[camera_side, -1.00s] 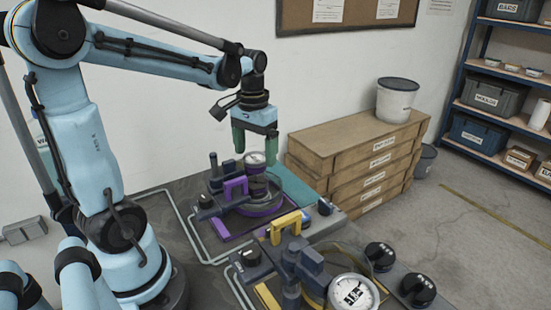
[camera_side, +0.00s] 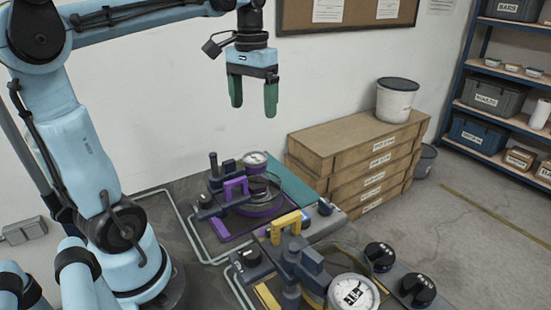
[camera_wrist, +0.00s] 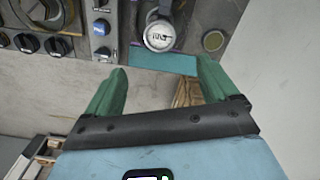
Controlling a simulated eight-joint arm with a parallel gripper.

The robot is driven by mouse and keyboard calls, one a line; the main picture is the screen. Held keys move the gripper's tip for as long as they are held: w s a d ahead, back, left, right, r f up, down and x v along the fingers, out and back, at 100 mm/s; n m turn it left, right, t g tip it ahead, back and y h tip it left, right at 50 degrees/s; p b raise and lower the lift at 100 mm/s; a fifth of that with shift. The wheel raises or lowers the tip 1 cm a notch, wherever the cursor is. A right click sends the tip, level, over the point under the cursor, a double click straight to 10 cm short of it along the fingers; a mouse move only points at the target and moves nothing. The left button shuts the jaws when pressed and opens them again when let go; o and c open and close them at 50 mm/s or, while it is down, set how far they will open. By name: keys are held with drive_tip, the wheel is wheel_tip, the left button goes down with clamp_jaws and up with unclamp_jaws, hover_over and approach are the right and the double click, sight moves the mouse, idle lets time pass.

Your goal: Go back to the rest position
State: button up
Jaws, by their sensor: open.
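My gripper (camera_side: 253,98) is open and empty, its two green fingers pointing down. In the side view it hangs in the air well above the bench, in front of the white wall. In the wrist view my gripper (camera_wrist: 160,85) shows its fingers spread with nothing between them. Below it on the bench stands a lever frame with a purple handle (camera_side: 235,188) and a small gauge (camera_side: 255,158). A second frame with a yellow handle (camera_side: 286,226) and a larger gauge (camera_side: 353,292) is nearer the camera. A white round gauge (camera_wrist: 160,36) shows in the wrist view.
Stacked wooden crates (camera_side: 340,150) stand right of the bench, with a white bucket (camera_side: 397,100) on top. Black knobs (camera_side: 380,256) sit at the bench's front right. A shelf (camera_side: 500,137) stands at the far right. The air around my gripper is clear.

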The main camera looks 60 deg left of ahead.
idle(0.3)
drive_tip(key=shift+o, duration=0.2)
drive_tip(key=s+d+f+m+t, duration=0.2)
drive_tip(key=d+f+m+t, duration=0.2)
drive_tip(key=d+f, duration=0.7)
drive_tip(key=d+t, duration=0.1)
drive_tip(key=t, duration=0.1)
drive_tip(key=shift+d+t, duration=0.35)
drive_tip(key=shift+t, duration=0.05)
drive_tip(key=shift+o, duration=1)
drive_tip(key=shift+d+f, duration=0.1)
drive_tip(key=w+a+r+n+g, duration=0.1)
drive_tip(key=a+r+n+g, duration=0.2)
drive_tip(key=a+r+n, duration=0.45)
drive_tip(key=w+a+r+n+g, duration=0.1)
drive_tip(key=a+r+n+g, duration=0.35)
drive_tip(key=r+n, duration=0.5)
drive_tip(key=shift+n+t, duration=0.35)
drive_tip(key=shift+n, duration=0.05)
drive_tip(key=f, duration=1)
drive_tip(key=shift+a+f, duration=0.1)
drive_tip(key=shift+a, duration=0.2)
